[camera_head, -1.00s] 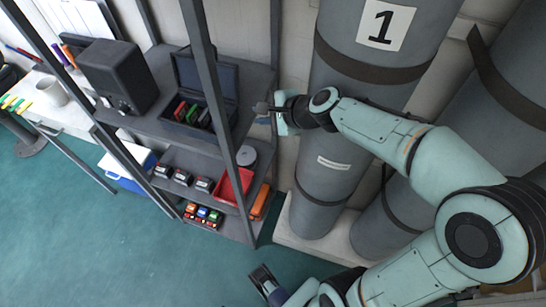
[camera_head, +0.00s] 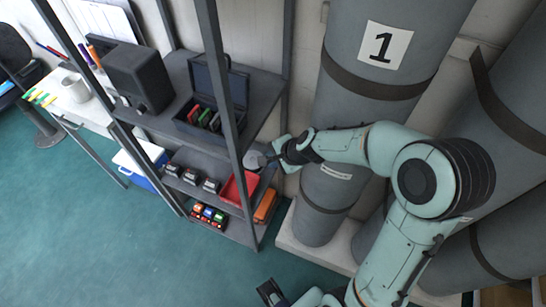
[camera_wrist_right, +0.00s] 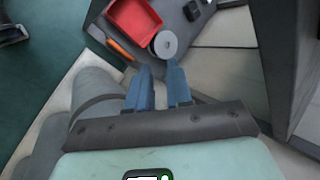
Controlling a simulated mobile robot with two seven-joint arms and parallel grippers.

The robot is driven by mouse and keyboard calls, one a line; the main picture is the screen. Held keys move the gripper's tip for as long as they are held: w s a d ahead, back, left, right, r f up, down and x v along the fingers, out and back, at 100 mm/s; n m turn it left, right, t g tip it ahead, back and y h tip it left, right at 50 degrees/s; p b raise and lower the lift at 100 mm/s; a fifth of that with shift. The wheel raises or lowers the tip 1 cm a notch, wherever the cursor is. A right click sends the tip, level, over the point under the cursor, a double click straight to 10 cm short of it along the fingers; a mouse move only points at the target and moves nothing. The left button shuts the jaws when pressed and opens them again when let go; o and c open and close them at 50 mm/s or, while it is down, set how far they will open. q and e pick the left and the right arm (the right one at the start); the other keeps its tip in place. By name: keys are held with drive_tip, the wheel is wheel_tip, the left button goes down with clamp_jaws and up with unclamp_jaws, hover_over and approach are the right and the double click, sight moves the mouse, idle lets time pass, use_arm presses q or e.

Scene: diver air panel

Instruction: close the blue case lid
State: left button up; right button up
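The dark blue case (camera_head: 189,127) stands on the upper shelf, its lid (camera_head: 227,84) open and upright at the back. Coloured items sit inside it. My right gripper (camera_head: 271,157) is below and to the right of the case, near the lower shelf level. In the right wrist view its two blue fingers (camera_wrist_right: 161,84) are apart with nothing between them. My left gripper (camera_head: 269,291) is at the bottom edge of the head view, far from the case; its finger gap is unclear.
A black speaker-like box (camera_head: 140,78) stands left of the case. A red tray (camera_head: 238,187) and a grey round disc (camera_wrist_right: 165,44) lie on the lower shelf. A shelf post (camera_head: 222,90) crosses before the case. Large grey cylinders (camera_head: 345,90) stand to the right.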

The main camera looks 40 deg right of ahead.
idle(0.4)
drive_tip(key=s+a+f+n+g+p, duration=0.1)
drive_tip(key=s+a+f+n+g, duration=0.1)
drive_tip(key=f, duration=0.4)
drive_tip(key=s+a+f+n+g+p, duration=0.1)
drive_tip(key=s+a+f+n, duration=0.1)
drive_tip(key=f, duration=0.4)
use_arm(q)
drive_tip(key=r+p, duration=0.3)
drive_tip(key=r, duration=0.2)
drive_tip(key=shift+w, duration=0.2)
drive_tip(key=c, duration=0.4)
drive_tip(key=shift+s, duration=0.1)
use_arm(e)
drive_tip(key=s+a+f+n+g+y, duration=0.1)
drive_tip(key=s+a+f+n+g, duration=0.1)
drive_tip(key=s+a+f+n, duration=0.3)
drive_tip(key=s+a+f+n+g+y, duration=0.1)
drive_tip(key=s+a+f+n+g, duration=0.2)
drive_tip(key=s, duration=1)
drive_tip(key=a+f+n, duration=0.2)
drive_tip(key=a+f, duration=0.3)
drive_tip(key=a, duration=0.1)
drive_tip(key=shift+s+f+n, duration=0.15)
drive_tip(key=shift+f+n, duration=0.2)
drive_tip(key=shift+n, duration=0.05)
use_arm(q)
drive_tip(key=shift+s, duration=0.1)
use_arm(e)
drive_tip(key=shift+s, duration=0.1)
